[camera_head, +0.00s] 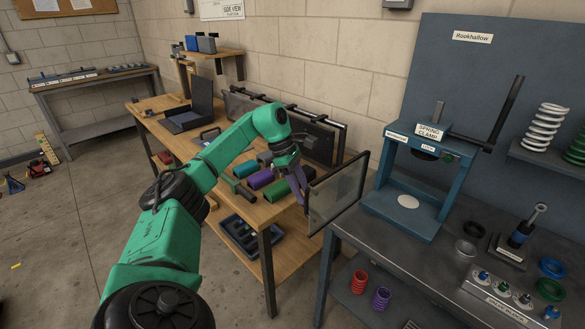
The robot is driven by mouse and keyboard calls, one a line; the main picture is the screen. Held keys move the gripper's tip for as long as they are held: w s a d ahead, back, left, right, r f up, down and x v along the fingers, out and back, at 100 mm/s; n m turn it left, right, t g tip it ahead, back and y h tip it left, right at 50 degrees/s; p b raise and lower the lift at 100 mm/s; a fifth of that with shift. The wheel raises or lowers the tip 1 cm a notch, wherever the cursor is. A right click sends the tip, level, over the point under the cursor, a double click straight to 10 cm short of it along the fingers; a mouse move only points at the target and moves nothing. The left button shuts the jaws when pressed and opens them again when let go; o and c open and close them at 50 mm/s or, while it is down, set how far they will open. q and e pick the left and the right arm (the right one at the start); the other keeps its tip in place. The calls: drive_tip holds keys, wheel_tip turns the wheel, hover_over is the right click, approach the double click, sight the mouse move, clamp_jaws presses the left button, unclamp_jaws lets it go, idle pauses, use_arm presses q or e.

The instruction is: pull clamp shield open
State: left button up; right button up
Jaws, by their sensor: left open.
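The blue spring clamp (405,215) stands on the dark bench at the right, with a lever at its upper right. The clear, dark-edged shield panel (338,194) stands upright to the left of the clamp, angled away from its front; how it joins the clamp is not clear. My left arm reaches in from the lower left. My left gripper (302,190) is open at the shield's left edge, its fingers pointing down. I cannot tell whether they touch the shield. My right gripper is not in view.
A wooden bench (165,127) with a laptop (190,112) and coloured tubes (262,178) lies behind my left arm. The dark bench (385,250) also holds a tray of small parts (505,299) and coloured rings. Springs (542,125) stand on a shelf at the right.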

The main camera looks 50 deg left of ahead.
use_arm(q)
drive_tip(key=v, duration=1)
drive_tip(key=shift+r+p, duration=0.2)
drive_tip(key=shift+p, duration=0.25)
